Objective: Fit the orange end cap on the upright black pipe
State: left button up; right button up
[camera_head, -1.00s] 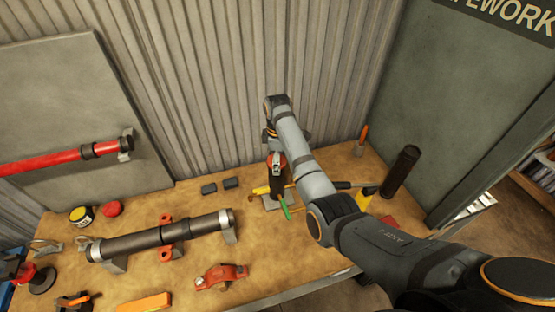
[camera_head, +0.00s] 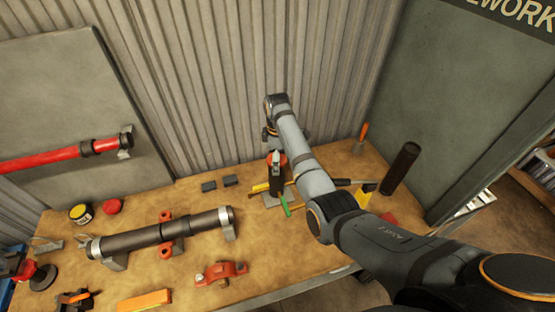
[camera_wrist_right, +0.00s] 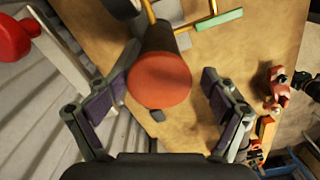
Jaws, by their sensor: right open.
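The orange end cap (camera_wrist_right: 160,82) shows in the right wrist view as a round disc on the top end of the upright black pipe (camera_wrist_right: 168,38). I cannot tell how far down it sits. My right gripper (camera_wrist_right: 172,90) is open, with one finger on each side of the cap and visible gaps between. In the head view the orange cap (camera_head: 283,158) is partly hidden behind my right gripper (camera_head: 276,160), and the pipe (camera_head: 277,186) stands below on a grey base. My left gripper is not in view.
A black cylinder (camera_head: 401,169) stands at the right. A yellow level and a green-handled tool (camera_head: 285,206) lie by the pipe's base. A horizontal dark pipe (camera_head: 155,237) rests on supports at left. A red clamp (camera_head: 221,273) lies in front. Corrugated wall stands close behind.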

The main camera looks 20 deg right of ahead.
notch_tip(320, 180, up, 8)
jog(key=shift+f, duration=0.25)
jog(key=shift+s+f, duration=0.1)
dwell(0.5)
